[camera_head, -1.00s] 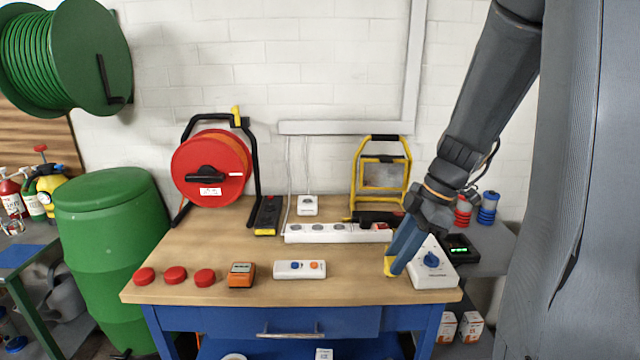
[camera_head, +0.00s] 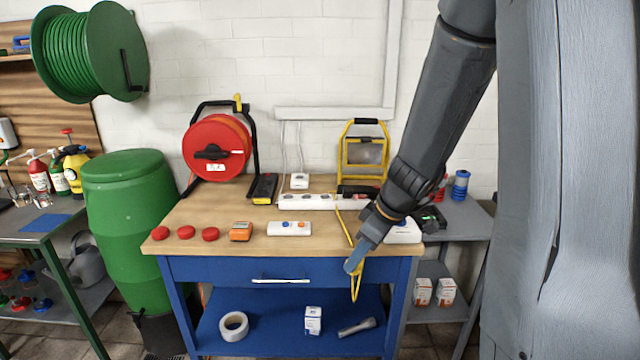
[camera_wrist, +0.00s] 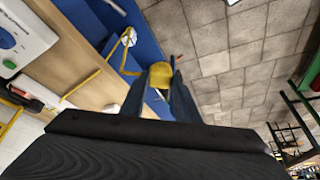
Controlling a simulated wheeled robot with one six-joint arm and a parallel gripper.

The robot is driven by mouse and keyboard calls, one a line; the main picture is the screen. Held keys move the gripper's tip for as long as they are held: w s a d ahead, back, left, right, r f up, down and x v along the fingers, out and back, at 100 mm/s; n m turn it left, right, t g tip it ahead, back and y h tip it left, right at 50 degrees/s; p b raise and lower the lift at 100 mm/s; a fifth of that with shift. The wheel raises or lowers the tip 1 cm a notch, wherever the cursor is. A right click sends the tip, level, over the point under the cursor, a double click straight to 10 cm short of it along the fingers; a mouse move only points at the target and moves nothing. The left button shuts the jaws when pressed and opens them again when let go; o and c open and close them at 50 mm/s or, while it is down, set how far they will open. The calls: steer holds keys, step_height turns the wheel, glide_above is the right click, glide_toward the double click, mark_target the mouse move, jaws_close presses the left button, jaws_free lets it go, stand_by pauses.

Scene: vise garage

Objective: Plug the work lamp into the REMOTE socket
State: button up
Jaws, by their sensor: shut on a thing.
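The work lamp (camera_head: 363,152) has a yellow frame and stands upright at the bench's back right. My gripper (camera_head: 354,266) is in front of the bench's right front edge, pointing down. In the wrist view it is shut on a yellow plug (camera_wrist: 160,75). A yellow cable (camera_head: 345,230) runs across the bench top and hangs in a loop over the front edge. A white power strip (camera_head: 318,201) with several sockets lies before the lamp, its right end hidden by my arm. I cannot read which socket is labelled REMOTE.
A red cable reel (camera_head: 216,146) stands at back left. A white box (camera_head: 404,232) is partly behind my gripper.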

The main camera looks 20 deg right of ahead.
steer(key=w+a+f+m+t+h, duration=0.1)
steer(key=a+f+m+h, duration=0.2)
steer(key=a+f+m, duration=0.3)
steer(key=shift+w+a+f+m, duration=0.3)
steer(key=shift+w+m, duration=0.1)
steer(key=shift+m, duration=0.7)
